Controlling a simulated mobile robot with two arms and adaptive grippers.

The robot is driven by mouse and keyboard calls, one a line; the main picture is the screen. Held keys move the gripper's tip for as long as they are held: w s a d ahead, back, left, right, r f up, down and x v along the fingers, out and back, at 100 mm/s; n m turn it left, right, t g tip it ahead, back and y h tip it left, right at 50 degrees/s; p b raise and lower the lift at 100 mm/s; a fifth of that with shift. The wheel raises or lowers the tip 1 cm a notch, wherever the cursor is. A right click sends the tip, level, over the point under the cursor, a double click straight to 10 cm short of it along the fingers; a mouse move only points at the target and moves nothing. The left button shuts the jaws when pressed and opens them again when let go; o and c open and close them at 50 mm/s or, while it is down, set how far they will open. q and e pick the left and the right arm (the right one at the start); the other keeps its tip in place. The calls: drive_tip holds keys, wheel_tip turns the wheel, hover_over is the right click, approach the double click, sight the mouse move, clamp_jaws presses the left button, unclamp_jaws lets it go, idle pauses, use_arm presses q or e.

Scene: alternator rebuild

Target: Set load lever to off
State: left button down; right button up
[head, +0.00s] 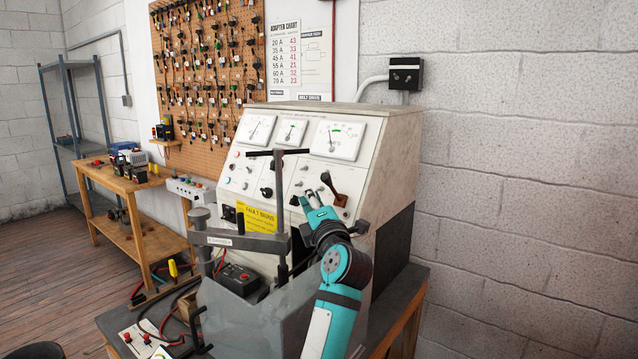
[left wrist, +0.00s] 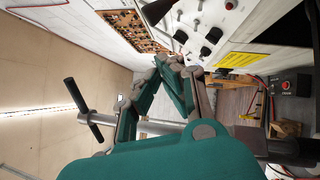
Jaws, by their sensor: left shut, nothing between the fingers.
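The test bench (head: 385,150) has a sloped white panel with gauges and controls. My left gripper (head: 311,197) is shut and empty, just below and left of the lever, close to the panel. I cannot tell whether it touches anything. In the left wrist view the closed fingers (left wrist: 175,64) point toward the panel's edge, and a dark brown piece, likely the lever (left wrist: 156,11), shows at the top. My right gripper is out of view.
A clamp post with a crossbar (head: 278,180) and a grey arm (head: 235,240) stand in front of the panel. Black knobs (left wrist: 213,35) and a yellow notice (head: 257,219) are near the gripper. A wooden bench (head: 130,185) stands at left.

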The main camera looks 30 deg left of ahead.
sight(332, 189)
use_arm(q)
drive_tip(key=shift+w+a+r+p, duration=0.1)
drive_tip(key=shift+w+r+p, duration=0.2)
drive_tip(key=shift+w, duration=0.7)
drive_tip(key=shift+w+a+r+p, duration=0.1)
drive_tip(key=shift+w+r, duration=0.3)
drive_tip(key=shift+w, duration=0.55)
drive_tip(key=r+m+p, duration=0.1)
drive_tip(key=p, duration=0.4)
drive_tip(key=shift+w+r+h+p, duration=0.1)
drive_tip(key=shift+w+h+p, duration=0.25)
drive_tip(key=shift+h+p, duration=0.05)
drive_tip(key=shift+d, duration=0.1)
